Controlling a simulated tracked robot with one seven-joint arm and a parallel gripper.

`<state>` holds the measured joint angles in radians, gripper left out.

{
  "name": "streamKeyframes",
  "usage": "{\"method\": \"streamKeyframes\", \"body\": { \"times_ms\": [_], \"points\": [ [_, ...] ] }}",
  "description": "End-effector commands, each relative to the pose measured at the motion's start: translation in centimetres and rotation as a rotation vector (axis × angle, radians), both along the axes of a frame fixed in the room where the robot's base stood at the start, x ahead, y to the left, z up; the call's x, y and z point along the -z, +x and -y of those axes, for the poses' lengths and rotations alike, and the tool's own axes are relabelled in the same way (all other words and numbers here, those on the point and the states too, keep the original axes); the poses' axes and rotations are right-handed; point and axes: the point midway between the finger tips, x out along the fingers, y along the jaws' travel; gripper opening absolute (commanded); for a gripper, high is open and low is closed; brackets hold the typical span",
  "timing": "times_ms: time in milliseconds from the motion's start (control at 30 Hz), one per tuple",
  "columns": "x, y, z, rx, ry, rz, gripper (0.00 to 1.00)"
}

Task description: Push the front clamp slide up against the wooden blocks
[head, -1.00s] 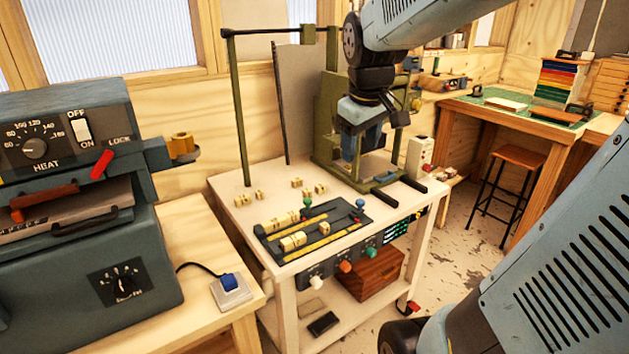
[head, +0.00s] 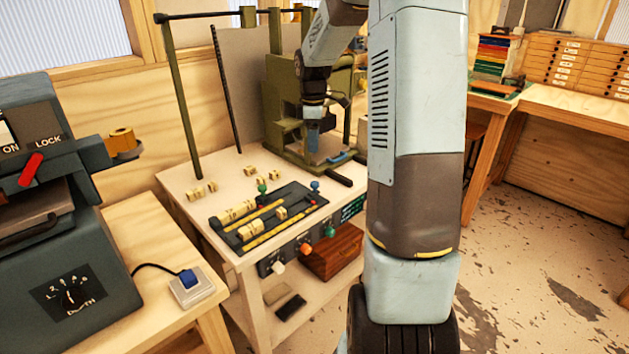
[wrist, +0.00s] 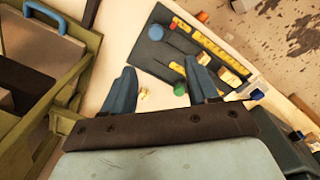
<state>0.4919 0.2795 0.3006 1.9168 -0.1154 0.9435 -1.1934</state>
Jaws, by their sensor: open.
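The clamp is a dark flat plate (head: 288,207) with yellow scale strips on the white table, also seen in the wrist view (wrist: 152,54). My gripper (head: 313,142) is above the table by the green press, behind and above the plate. In the wrist view my gripper (wrist: 160,72) is open, with nothing seen held.
Loose wooden blocks (head: 250,171) lie behind the plate. A grey heating machine (head: 70,230) is at left.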

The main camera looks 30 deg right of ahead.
Motion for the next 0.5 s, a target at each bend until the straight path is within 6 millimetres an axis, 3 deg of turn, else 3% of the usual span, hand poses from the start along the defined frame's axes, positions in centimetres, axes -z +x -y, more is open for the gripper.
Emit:
{"method": "streamKeyframes", "body": {
  "times_ms": [333,500],
  "points": [
    [2.5,0.9,0.9,-0.045,0.015,-0.017,0.59],
    [5.0,0.9,0.9,-0.043,0.016,-0.018,0.59]
  ]
}}
